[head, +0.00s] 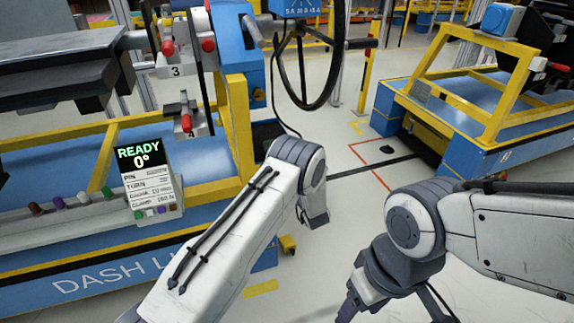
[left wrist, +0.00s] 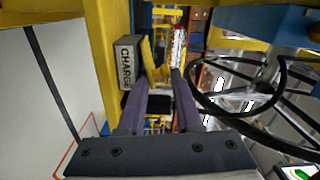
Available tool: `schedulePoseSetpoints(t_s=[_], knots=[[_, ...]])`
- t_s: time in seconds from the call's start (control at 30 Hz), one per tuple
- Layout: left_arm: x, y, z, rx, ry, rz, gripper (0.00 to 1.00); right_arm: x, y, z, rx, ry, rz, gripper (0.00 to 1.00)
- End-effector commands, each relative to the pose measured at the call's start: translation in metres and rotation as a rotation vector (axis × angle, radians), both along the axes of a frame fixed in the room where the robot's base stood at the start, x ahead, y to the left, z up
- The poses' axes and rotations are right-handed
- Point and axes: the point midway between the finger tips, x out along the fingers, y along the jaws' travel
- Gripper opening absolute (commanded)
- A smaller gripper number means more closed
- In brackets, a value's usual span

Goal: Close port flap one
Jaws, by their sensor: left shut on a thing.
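My left gripper shows in the left wrist view (left wrist: 161,80), its two purple fingers reaching forward with a gap between them. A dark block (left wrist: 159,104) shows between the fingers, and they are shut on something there. A grey box marked CHARGE (left wrist: 127,62) sits just left of the fingertips, beside a yellow post. I cannot tell which part is port flap one. In the head view my left arm hides its own gripper. My right gripper (head: 362,302) hangs at the bottom edge of the head view, partly cut off.
A black steering wheel (head: 311,52) stands beside the yellow and blue frame, and appears right of my left fingers in the wrist view (left wrist: 237,88). A READY 0° display (head: 148,180) is at left. Another blue and yellow station (head: 470,110) stands at right. Floor between them is mostly clear.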

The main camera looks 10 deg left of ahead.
Motion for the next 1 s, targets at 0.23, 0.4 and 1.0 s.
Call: schedulePoseSetpoints(t_s=[0.23,0.4,1.0], knots=[[-0.0003,0.0009,-0.0041,0.017,0.021,0.001,0.0,0.0,0.0,-0.0001,0.0,0.0,0.0,0.62],[-0.0004,0.0004,-0.0049,0.017,0.022,-0.001,0.0,0.0,0.0,-0.0002,0.0,0.0,0.0,0.62],[-0.0032,-0.0014,-0.0067,0.013,0.025,-0.002,0.57,0.0,0.0,0.0013,0.0,0.0,0.0,0.62]])
